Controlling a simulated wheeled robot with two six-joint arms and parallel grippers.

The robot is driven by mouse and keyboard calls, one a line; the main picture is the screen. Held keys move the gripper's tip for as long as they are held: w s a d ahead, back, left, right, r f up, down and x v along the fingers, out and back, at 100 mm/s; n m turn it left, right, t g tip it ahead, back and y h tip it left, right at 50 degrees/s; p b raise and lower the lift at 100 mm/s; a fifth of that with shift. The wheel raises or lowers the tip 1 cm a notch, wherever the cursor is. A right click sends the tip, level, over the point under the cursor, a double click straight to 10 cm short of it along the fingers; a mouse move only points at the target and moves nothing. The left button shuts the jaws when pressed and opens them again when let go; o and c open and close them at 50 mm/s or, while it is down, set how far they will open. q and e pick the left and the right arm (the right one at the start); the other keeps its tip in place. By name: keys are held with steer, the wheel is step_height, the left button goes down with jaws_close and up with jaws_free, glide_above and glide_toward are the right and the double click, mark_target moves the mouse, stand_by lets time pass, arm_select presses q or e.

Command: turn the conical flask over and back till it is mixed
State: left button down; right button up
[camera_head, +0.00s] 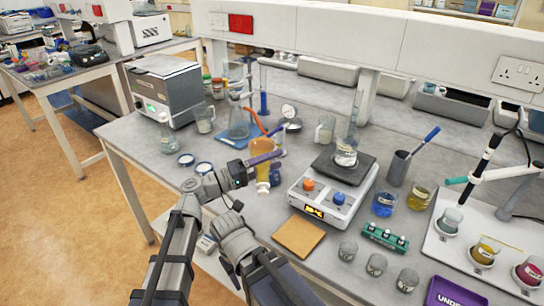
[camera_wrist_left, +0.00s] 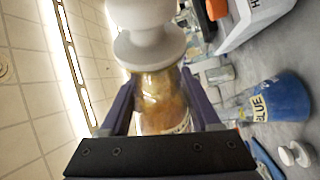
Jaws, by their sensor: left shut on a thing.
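The conical flask (camera_head: 261,158) holds amber liquid and has a white stopper (camera_head: 262,187). My left gripper (camera_head: 264,158) is shut on the flask and holds it above the bench. In the left wrist view the flask (camera_wrist_left: 160,88) is between my purple fingers (camera_wrist_left: 162,105), with its big white stopper (camera_wrist_left: 142,30) close to the camera.
A blue-filled flask (camera_wrist_left: 275,103) stands below and beside the held flask. A hotplate stirrer (camera_head: 325,200) stands to the right, with a tan square mat (camera_head: 299,236) in front. Flasks and cylinders crowd behind. The bench's left front is fairly clear.

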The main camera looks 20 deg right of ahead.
arm_select(q)
steer(key=n+y+p, duration=0.1)
steer(key=n+p, duration=0.1)
steer(key=n, duration=0.1)
steer(key=n+g+y+p, duration=0.1)
steer(key=n+p, duration=0.1)
steer(key=n, duration=0.1)
steer(key=n+y+p, duration=0.2)
steer(key=n+p, duration=0.1)
steer(key=n, duration=0.1)
steer(key=shift+f+g, duration=0.1)
steer(key=shift+g, duration=0.2)
steer(key=shift+f+n+g+y+p, duration=0.1)
steer(key=shift+n+g+y+p, duration=0.25)
steer(key=shift+n+p, duration=0.45)
steer(key=n+g, duration=0.1)
steer(key=n, duration=0.1)
steer(key=n+g+y, duration=0.1)
steer(key=n, duration=0.1)
steer(key=n+g, duration=0.1)
steer(key=shift+s+a+f+n+g+p, duration=0.1)
steer(key=shift+s+f+n+g+p, duration=0.25)
steer(key=shift+s+n+p, duration=0.05)
